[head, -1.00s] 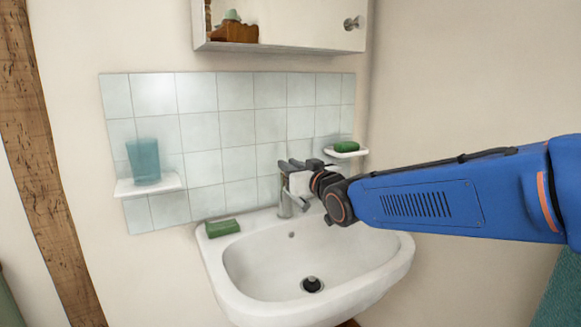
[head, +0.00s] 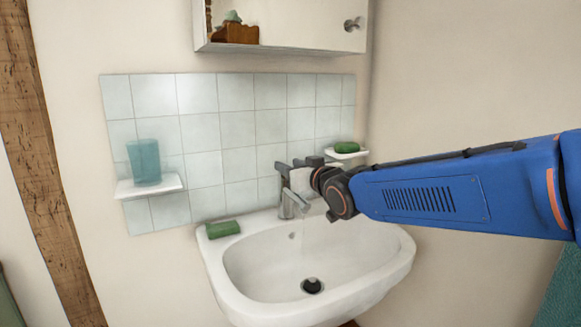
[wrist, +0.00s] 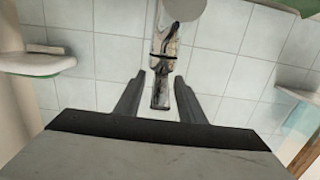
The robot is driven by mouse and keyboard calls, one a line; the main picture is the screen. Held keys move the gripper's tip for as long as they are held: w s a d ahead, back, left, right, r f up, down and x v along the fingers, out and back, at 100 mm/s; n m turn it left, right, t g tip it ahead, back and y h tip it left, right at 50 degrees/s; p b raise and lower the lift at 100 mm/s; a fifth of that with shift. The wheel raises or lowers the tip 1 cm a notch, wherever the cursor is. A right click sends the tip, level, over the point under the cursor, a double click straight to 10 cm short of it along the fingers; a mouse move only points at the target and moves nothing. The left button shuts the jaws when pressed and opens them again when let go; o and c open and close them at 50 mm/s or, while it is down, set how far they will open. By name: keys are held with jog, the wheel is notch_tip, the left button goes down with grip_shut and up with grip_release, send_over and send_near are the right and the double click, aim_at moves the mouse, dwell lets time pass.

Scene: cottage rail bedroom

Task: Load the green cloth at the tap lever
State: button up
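A green folded cloth or pad (head: 222,229) lies flat on the rear left corner of the white sink (head: 215,262). The chrome tap (head: 288,200) stands at the sink's back edge. My gripper (head: 283,168) is at the top of the tap, apart from the green cloth. In the wrist view my gripper (wrist: 157,85) is open, with one finger on each side of the tap lever (wrist: 160,92) and visible gaps. No cloth shows between the fingers. My arm comes in from the right and its wrist hides part of the tap area.
A small shelf (head: 130,191) at left holds a teal cup (head: 144,162). A soap dish (head: 335,154) with green soap (head: 347,147) is close behind my wrist. A cabinet (head: 290,30) hangs above. The basin is open, with a dark drain (head: 312,286).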

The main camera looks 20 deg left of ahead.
jog(key=v, duration=1.7)
jog(key=shift+s, duration=0.15)
jog(key=shift+d, duration=0.1)
